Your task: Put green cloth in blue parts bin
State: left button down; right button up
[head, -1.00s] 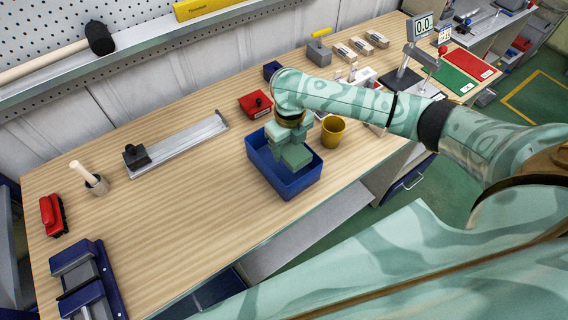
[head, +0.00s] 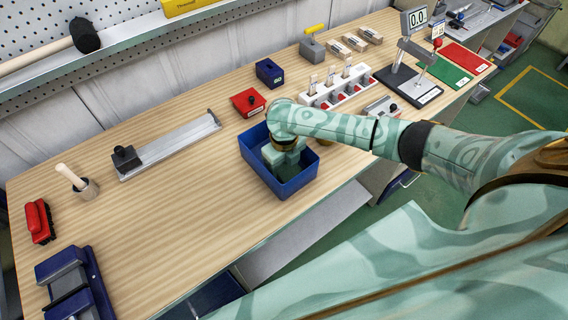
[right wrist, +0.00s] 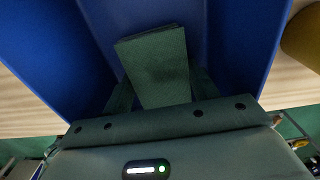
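The blue parts bin (head: 301,181) stands on the wooden bench. My right gripper (head: 284,164) points down inside it, below the rim. In the right wrist view, the folded green cloth (right wrist: 158,62) lies between the two dark fingers of my right gripper (right wrist: 163,90), which appear shut on it. Blue bin walls (right wrist: 245,45) rise on both sides of the cloth. I cannot tell whether the cloth touches the bin floor. The wrist hides much of the bin's inside in the head view. My left gripper is not in view.
A red box (head: 249,102) with a black knob sits behind the bin, with a small dark blue block (head: 269,72) beyond it. A white strip with several red switches (head: 338,88) is to the right. A yellow cup (right wrist: 302,38) stands close beside the bin.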

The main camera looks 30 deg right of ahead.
aim_at(284, 166)
jog(key=o, duration=0.4)
notch_tip(284, 166, up, 12)
jog(key=p, duration=0.3)
jog(key=shift+r+p, duration=0.2)
jog(key=shift+p, duration=0.15)
